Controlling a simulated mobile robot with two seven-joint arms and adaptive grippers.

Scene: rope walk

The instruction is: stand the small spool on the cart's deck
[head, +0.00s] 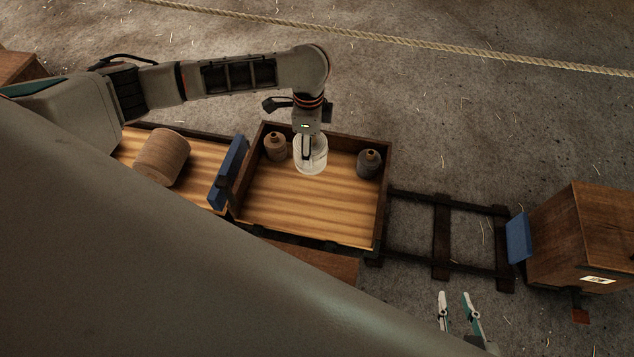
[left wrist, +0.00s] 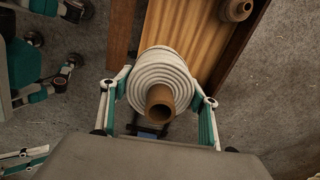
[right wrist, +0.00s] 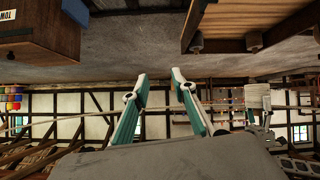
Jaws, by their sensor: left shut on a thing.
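My left gripper (head: 309,154) is shut on the small spool (head: 311,165), a pale white one, above the back part of the cart's wooden deck (head: 310,215). The left wrist view shows the white windings (left wrist: 158,72) and hollow brown core end-on between the two fingers. I cannot tell whether the spool touches the deck. A brown spool (head: 275,148) stands in the deck's back left corner and a dark grey one (head: 369,165) at the back right. My right gripper (head: 458,310) is open and empty, away from the cart at the lower right.
The deck has low dark walls; its front half is clear. A large wound spool (head: 161,157) lies on a wooden deck to the left, beyond a blue buffer (head: 229,172). Rails (head: 441,240) lead right to a wooden box cart (head: 590,240). A rope (head: 400,40) crosses behind.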

